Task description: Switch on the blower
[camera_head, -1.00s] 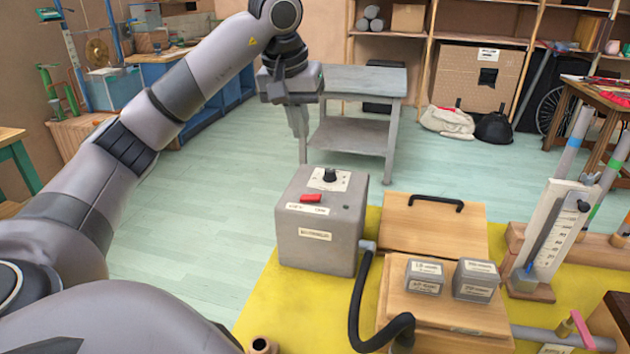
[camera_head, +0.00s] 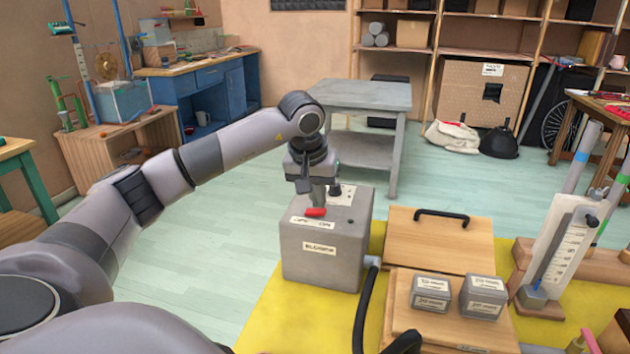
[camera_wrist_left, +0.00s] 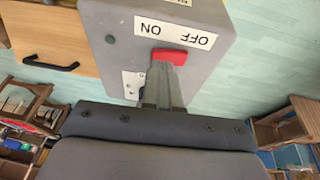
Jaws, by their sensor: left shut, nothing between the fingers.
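The blower (camera_head: 322,255) is a grey box with a name label on its front, standing at the yellow mat's left end. On its top are a red switch (camera_head: 316,212), a white OFF/ON label and a black knob (camera_head: 335,189). In the left wrist view, the red switch (camera_wrist_left: 168,57) lies beside the label, with ON at picture left and OFF at picture right. My left gripper (camera_head: 318,204) is shut and empty, pointing down at the box top. In that wrist view its fingertips (camera_wrist_left: 163,68) are right at the switch; I cannot tell whether they touch. My right gripper is not in view.
A black hose (camera_head: 362,310) leaves the blower's right side. Right of it are a wooden board with a black handle (camera_head: 440,216) and two small grey labelled blocks (camera_head: 455,295). A gauge (camera_head: 567,245) stands further right. A grey table (camera_head: 362,95) stands behind.

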